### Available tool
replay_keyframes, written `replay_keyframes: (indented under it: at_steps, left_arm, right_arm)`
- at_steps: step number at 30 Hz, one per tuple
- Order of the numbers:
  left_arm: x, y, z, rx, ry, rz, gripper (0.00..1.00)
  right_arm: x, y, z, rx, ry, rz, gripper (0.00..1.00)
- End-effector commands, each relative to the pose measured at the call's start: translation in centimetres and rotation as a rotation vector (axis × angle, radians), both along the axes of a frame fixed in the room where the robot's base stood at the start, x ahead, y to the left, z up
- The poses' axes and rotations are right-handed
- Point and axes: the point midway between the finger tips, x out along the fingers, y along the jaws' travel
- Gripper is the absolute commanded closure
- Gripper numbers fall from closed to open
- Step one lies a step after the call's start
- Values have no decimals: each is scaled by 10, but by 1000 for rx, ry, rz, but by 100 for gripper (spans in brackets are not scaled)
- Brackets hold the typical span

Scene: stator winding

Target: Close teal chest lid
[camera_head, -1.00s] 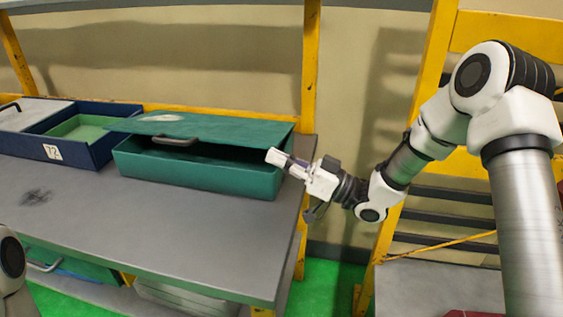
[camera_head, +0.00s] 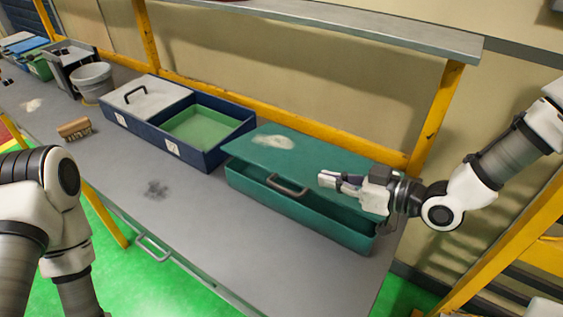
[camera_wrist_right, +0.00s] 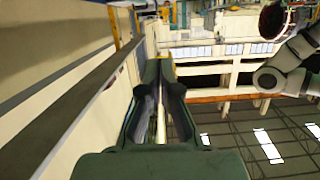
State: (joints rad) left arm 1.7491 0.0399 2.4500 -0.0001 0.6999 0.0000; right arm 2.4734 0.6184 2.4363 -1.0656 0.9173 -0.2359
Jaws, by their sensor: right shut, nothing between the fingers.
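The teal chest (camera_head: 290,209) stands on the grey workbench, at the right end. Its teal lid (camera_head: 262,153) is partly open, with a dark gap between it and the chest's front wall. A dark handle (camera_head: 287,188) sits on the lid's front edge, and a pale worn patch marks its top. My right gripper (camera_head: 323,179) is shut and empty. It overlaps the lid's right part in the head view, just right of the handle; I cannot tell whether it touches. The right wrist view shows its dark fingers (camera_wrist_right: 160,92) close together, with no chest visible. My left gripper is out of view.
A navy box (camera_head: 200,158) with a green inside and a partial grey cover stands left of the chest. A brown brush (camera_head: 75,128) and grey bucket (camera_head: 93,80) are farther left. A yellow post (camera_head: 437,118) rises behind the chest.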

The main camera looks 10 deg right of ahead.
Motion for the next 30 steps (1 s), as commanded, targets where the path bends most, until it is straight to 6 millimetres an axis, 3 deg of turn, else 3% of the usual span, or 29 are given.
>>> replay_keyframes:
  at_steps: [8, 16, 22, 30]
  left_arm:
    - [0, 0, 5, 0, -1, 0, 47]
    - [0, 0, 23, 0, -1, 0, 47]
    - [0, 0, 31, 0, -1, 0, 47]
    - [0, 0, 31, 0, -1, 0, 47]
  right_arm:
    - [27, 29, -11, -8, 0, 7, 100]
    - [65, 69, -22, -3, -2, 8, 100]
    - [63, 66, -55, 2, 1, 0, 100]
    - [63, 66, -64, 2, -4, 0, 100]
